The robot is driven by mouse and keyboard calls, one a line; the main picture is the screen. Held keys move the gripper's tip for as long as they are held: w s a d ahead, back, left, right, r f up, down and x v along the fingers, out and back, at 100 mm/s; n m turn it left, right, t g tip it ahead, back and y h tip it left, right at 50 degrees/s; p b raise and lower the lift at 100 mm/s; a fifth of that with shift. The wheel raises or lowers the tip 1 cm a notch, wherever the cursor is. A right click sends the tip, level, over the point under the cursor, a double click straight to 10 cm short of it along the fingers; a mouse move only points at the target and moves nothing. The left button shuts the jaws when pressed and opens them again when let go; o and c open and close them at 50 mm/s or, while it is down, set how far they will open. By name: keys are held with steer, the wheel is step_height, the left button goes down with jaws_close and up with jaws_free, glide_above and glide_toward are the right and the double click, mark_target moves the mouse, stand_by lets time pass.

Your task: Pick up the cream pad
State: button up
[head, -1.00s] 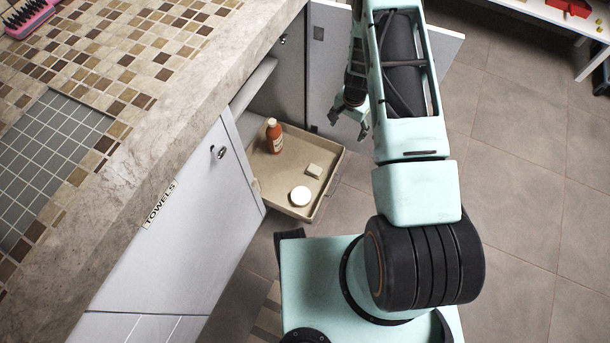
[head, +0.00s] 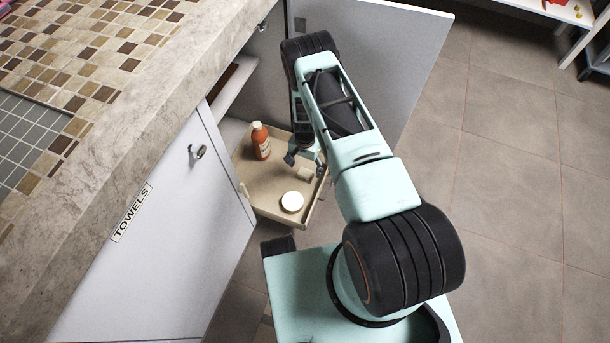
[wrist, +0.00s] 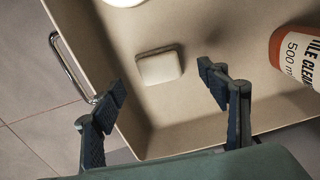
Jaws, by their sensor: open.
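The cream pad (wrist: 160,68) is a small rounded block lying flat on the floor of an open beige drawer (wrist: 185,140). It also shows in the head view (head: 304,174), partly behind my gripper. My gripper (wrist: 166,93) is open and empty above the drawer. In the wrist view its fingertips sit left and right of the pad and nearer the bottom of the picture, with the pad between and beyond them. In the head view my gripper (head: 305,163) hangs over the drawer, close to the pad. I cannot tell its exact height.
An orange-brown tile cleaner bottle (head: 262,141) stands in the drawer, and a white round object (head: 292,202) lies near its front corner. The open cabinet door (head: 400,65), drawer walls and counter edge bound the space.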

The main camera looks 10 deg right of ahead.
mark_target(305, 172)
step_height(305, 172, down, 4)
steer(key=shift+f+b, duration=0.25)
steer(key=shift+b, duration=0.55)
steer(key=c, duration=1)
steer(key=shift+r, duration=0.2)
steer(key=shift+r, duration=0.3)
step_height(305, 172, up, 2)
steer(key=shift+r+p, duration=0.1)
steer(key=shift+p, duration=0.6)
steer(key=s+d+r+p, duration=0.1)
steer(key=s+d+r, duration=0.1)
steer(key=s+r, duration=0.1)
steer(key=s+d+r+p, duration=0.2)
steer(key=s+d+r, duration=0.1)
steer(key=s, duration=0.1)
steer(key=s+d+r+p, duration=0.2)
steer(key=s+d+r, duration=0.1)
steer(key=s+r, duration=0.1)
steer(key=shift+s, duration=0.25)
